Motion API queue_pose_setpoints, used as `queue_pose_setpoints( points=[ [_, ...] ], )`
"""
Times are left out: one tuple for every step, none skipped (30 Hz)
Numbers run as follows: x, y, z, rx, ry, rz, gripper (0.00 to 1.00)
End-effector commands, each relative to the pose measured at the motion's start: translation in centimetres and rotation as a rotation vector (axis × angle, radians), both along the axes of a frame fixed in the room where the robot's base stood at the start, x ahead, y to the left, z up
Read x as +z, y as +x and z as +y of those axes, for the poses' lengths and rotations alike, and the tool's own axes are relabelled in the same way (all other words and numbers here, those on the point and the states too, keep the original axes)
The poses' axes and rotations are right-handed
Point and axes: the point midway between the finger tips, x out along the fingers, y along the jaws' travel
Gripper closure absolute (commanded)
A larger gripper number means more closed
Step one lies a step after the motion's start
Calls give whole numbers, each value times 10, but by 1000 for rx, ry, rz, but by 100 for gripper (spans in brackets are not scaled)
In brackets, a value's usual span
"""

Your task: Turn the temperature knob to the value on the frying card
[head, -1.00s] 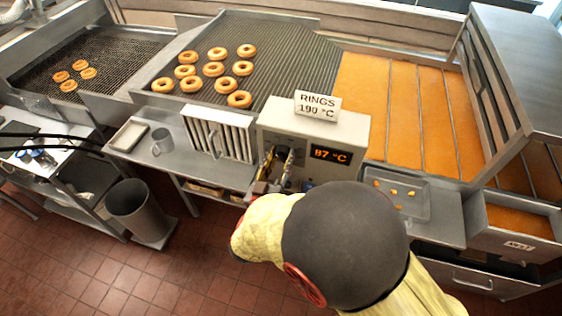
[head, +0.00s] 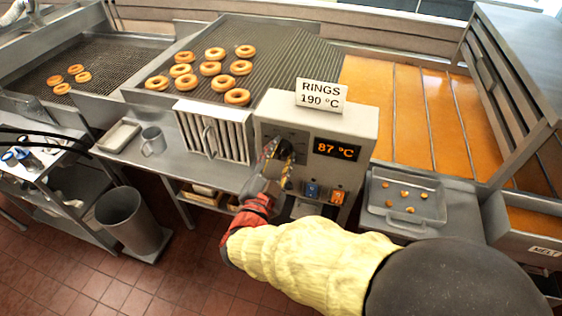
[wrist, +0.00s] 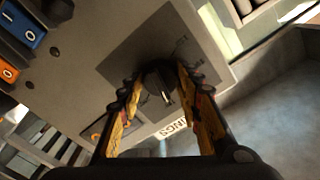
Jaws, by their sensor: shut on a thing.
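The frying card (head: 320,94) stands on top of the grey control box (head: 357,124) and reads RINGS 190 °C. The display (head: 336,149) on the box's front reads 87 °C. The dark temperature knob (head: 284,147) is on the box's front, left of the display. In the wrist view the black knob (wrist: 158,78) sits between the two fingers, with a pale pointer mark on it. My gripper (head: 277,160) is at the knob, and it also shows in the wrist view (wrist: 158,92) with a finger on either side, shut on the knob.
Below the display are a blue switch (head: 312,190) and an orange switch (head: 337,196). A tray with small pieces (head: 386,212) lies right of the box. A metal mug (head: 153,140) stands on the left shelf. Ring doughnuts (head: 210,69) lie on the mesh behind.

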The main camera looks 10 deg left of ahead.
Motion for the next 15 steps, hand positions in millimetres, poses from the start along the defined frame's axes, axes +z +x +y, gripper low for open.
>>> queue_pose_setpoints(
  points=[
    [-7, 0, 0, 1, 43, -2, 91],
    [-6, 0, 0, 1, 72, -4, 91],
    [-6, 0, 0, 1, 109, -7, 91],
    [-7, 0, 0, 2, 138, -8, 91],
    [-7, 0, 0, 2, 167, -11, 91],
    [-7, 0, 0, 1, 204, -14, 91],
    [-7, 0, 0, 1, 232, -17, 91],
    [-7, 0, 0, 1, 261, -19, 91],
    [-7, 0, 0, 0, 298, -21, 91],
    [-7, 0, 0, 0, 326, -23, 91],
    [-7, 0, 0, 1, 356, -26, 91],
    [-7, 0, 0, 1, 394, -29, 91],
    [-7, 0, 0, 2, 421, -31, 91],
    [-7, 0, 0, 1, 450, -34, 91],
    [-7, 0, 0, 1, 487, -37, 91]
  ],
)
